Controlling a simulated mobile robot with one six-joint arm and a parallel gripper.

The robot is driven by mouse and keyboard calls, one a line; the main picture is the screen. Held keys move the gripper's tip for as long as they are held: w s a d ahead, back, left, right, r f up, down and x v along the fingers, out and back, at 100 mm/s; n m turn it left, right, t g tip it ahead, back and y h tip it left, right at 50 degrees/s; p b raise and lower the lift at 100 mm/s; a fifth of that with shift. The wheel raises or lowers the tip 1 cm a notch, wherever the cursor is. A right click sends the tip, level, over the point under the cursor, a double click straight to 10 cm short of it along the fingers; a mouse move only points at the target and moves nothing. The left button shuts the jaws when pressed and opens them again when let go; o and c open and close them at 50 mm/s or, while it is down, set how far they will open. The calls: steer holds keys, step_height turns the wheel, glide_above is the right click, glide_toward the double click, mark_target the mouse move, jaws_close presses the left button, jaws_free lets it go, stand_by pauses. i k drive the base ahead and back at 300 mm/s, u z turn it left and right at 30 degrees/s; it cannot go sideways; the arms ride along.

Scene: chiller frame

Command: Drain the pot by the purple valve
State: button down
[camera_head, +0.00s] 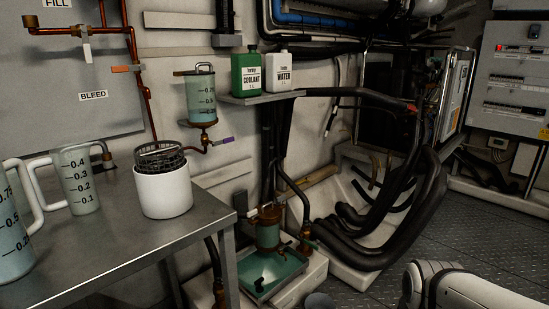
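A clear pot (201,98) with scale marks hangs on the wall at the middle left. It holds pale bluish liquid; the exact level is hard to read. A copper pipe (205,137) runs from its base towards a spout near the wire basket. The purple valve (228,140) is a small lever on this pipe, pointing right and slightly up. A white container (164,190) with a wire basket (160,157) in its top stands below and left of the pot, on the table. My gripper is not in view; only a white part of my arm shows at the bottom right.
Measuring jugs (80,180) stand on the metal table (125,240). Green coolant (246,73) and white water (279,72) bottles sit on a shelf. A lower pot (268,228) stands by a tray of green liquid (272,278). Thick black hoses fill the middle right; floor at right is clear.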

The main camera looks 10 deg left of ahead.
mark_target(231, 139)
steer(key=k, duration=1.3)
steer(key=u, duration=0.6)
steer(key=i, duration=0.95)
steer(key=u, duration=0.05)
